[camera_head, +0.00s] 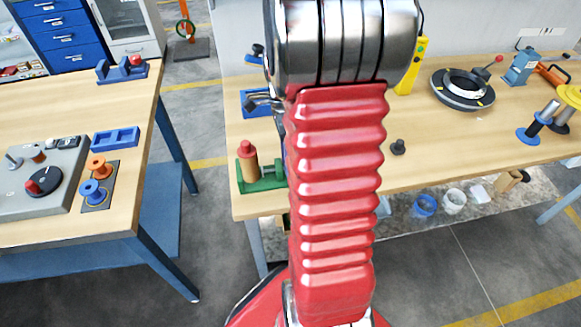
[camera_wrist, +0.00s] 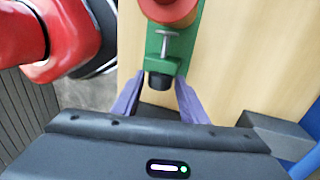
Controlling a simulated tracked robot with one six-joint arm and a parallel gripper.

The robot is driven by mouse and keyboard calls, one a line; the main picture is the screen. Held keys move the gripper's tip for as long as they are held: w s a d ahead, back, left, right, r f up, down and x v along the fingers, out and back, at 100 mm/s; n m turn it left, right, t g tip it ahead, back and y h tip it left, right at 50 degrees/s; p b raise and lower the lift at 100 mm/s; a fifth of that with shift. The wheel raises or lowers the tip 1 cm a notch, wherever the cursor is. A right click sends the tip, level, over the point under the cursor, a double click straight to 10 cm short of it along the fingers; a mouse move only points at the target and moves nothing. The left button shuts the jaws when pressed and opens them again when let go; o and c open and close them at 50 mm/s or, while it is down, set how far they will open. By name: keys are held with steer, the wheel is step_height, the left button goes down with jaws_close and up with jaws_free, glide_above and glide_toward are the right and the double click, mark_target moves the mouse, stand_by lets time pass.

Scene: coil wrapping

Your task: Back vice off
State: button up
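A green vice (camera_head: 262,182) stands at the left end of the right-hand bench, with a red-topped, copper-coloured cylinder (camera_head: 248,165) upright on it. In the wrist view the green vice (camera_wrist: 178,48) shows with its grey screw and T-shaped bar (camera_wrist: 166,36). A black knob (camera_wrist: 158,80) is at the near end of the screw. My gripper (camera_wrist: 159,82) is open, its two purple fingers on either side of the knob, with a gap showing at each side. In the head view my red arm hides the gripper and the vice's right end.
A small black knob-shaped part (camera_head: 398,147) stands on the bench right of my arm. A black ring fixture (camera_head: 463,90) and spools (camera_head: 535,125) are farther right. A left-hand bench (camera_head: 120,205) stands across a floor gap.

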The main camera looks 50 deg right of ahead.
steer(key=shift+w+g+y, duration=0.1)
steer(key=shift+g+y, duration=0.2)
steer(key=shift+g, duration=0.2)
steer(key=shift+d, duration=0.1)
steer(key=shift+c, duration=0.3)
steer(key=c, duration=0.6)
steer(key=shift+o, duration=0.2)
steer(key=shift+s+a+t+h, duration=0.2)
steer(key=shift+t+h, duration=0.25)
steer(key=shift+t, duration=0.25)
steer(key=shift+s+a+t+h, duration=0.1)
steer(key=shift+s+t+h, duration=0.1)
steer(key=shift+t+h, duration=0.4)
steer(key=shift+t, duration=0.3)
steer(key=shift+s+a+t+h, duration=0.1)
steer(key=shift+s+t+h, duration=0.1)
steer(key=shift+t+h, duration=0.45)
steer(key=shift+s+a+t+h, duration=0.15)
steer(key=shift+t+h, duration=0.25)
steer(key=shift+t, duration=0.45)
